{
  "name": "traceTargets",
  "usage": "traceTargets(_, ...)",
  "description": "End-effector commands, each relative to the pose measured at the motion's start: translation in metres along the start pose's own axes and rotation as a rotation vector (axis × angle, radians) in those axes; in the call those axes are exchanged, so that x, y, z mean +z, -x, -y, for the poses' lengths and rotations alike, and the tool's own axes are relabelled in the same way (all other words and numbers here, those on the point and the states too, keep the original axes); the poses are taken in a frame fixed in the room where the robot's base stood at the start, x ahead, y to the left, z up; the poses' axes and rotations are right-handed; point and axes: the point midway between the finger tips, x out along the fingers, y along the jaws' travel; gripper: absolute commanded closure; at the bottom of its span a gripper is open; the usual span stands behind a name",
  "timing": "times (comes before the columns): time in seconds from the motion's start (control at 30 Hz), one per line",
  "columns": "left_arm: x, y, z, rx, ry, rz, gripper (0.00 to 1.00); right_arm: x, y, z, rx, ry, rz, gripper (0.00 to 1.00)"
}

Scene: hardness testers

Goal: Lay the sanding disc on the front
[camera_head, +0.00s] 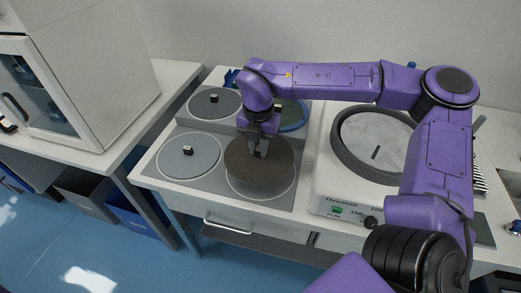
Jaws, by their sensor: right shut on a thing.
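The sanding disc (249,171) is a round brown plate over the front right pad of a grey plate (216,184) with white rings. A white ring shows just past its lower edge; I cannot tell whether it touches the pad or hangs slightly above it. My right gripper (260,152) comes down over the disc's middle and is shut on it; the fingers hide the part they grip. My left gripper is not in view.
Grey discs with small knobs lie at front left (187,157) and back left (215,102). A blue-rimmed green disc (293,115) is at back right, partly behind my arm. A polishing machine (335,187) with a round basin stands to the right. A white cabinet (91,73) stands left.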

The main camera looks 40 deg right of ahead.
Motion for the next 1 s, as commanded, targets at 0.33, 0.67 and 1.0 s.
traceTargets(0.33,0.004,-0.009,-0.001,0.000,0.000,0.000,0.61,0.002,-0.007,0.005,0.001,-0.330,-0.002,1.00)
traceTargets(0.67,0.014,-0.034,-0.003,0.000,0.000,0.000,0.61,0.002,-0.040,0.005,0.001,-0.327,-0.003,1.00)
traceTargets(1.0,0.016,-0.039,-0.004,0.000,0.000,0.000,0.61,0.002,-0.048,0.005,0.002,-0.326,-0.003,1.00)
